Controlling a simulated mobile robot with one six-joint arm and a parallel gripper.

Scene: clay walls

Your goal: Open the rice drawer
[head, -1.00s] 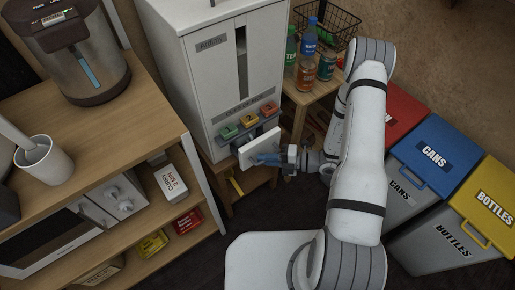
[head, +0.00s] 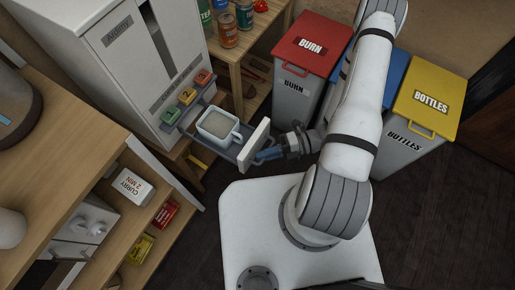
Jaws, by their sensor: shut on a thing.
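The rice dispenser (head: 125,55) is a tall white cabinet at the upper left of the head view, with green, yellow and red numbered buttons (head: 187,96) on a ledge low on its front. Its drawer (head: 226,150) is pulled out below the buttons. The drawer's white front panel (head: 254,144) faces my arm. My gripper (head: 268,154) is shut at the outer side of this panel, where the handle would be. The handle itself is hidden by the fingers.
A wooden shelf unit (head: 70,150) with a curry box (head: 132,187) stands on the left. Red (head: 310,43), blue and yellow bins (head: 432,90) stand behind and right of my arm. A small wooden table (head: 250,50) holds bottles and cans. Dark floor is clear at the right.

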